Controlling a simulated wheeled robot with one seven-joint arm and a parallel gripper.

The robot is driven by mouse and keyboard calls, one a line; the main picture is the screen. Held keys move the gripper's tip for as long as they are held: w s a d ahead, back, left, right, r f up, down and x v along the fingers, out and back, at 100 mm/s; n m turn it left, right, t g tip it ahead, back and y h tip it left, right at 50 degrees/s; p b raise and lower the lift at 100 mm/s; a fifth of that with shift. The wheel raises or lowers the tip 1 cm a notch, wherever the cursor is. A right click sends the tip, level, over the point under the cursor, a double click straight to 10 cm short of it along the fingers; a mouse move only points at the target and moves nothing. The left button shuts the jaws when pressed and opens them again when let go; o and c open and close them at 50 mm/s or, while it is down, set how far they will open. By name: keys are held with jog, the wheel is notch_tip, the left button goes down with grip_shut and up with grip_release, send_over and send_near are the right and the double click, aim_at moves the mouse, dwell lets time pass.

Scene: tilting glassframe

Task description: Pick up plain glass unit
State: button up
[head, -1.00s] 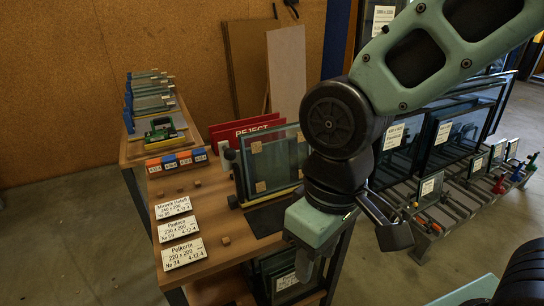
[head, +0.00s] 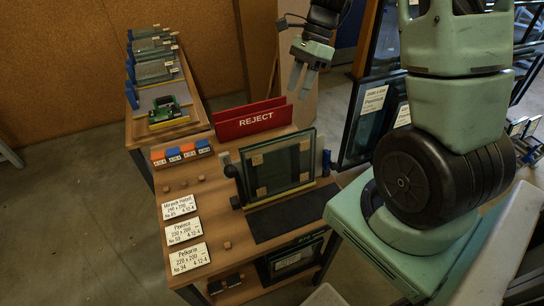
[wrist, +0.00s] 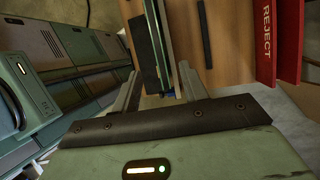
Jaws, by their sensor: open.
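A clear glass unit (head: 278,166) with a dark edge and small cork-coloured pads stands upright, tilted slightly, in a stand on the wooden bench. It is probably the plain glass unit. In the wrist view its narrow edge (wrist: 163,38) shows between the fingers' lines, apart from them. In the wrist view my gripper (wrist: 160,88) is open and empty.
The red REJECT holder (head: 253,121) stands behind the glass. A dark mat (head: 290,212) lies in front of it. White label cards (head: 184,232) and coloured blocks (head: 181,153) are at left. More framed glass (head: 372,115) stands at right. Another framed unit (head: 294,258) sits on the lower shelf.

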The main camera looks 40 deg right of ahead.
aim_at(280, 138)
jog(key=p+x, duration=0.1)
jog(key=x, duration=0.9)
jog(key=shift+s+a+f+p, duration=0.15)
jog(key=shift+f+p, duration=0.1)
jog(key=shift+p, duration=0.15)
jog(key=p+x, duration=0.1)
jog(key=x, duration=0.3)
jog(key=shift+s+a+p, duration=0.1)
jog(key=shift+a+p, duration=0.2)
jog(key=shift+p, duration=0.1)
jog(key=shift+a+f, duration=0.2)
jog(key=shift+f, duration=0.4)
jog(key=shift+f, duration=0.25)
grip_shut()
jog(key=shift+r, duration=0.1)
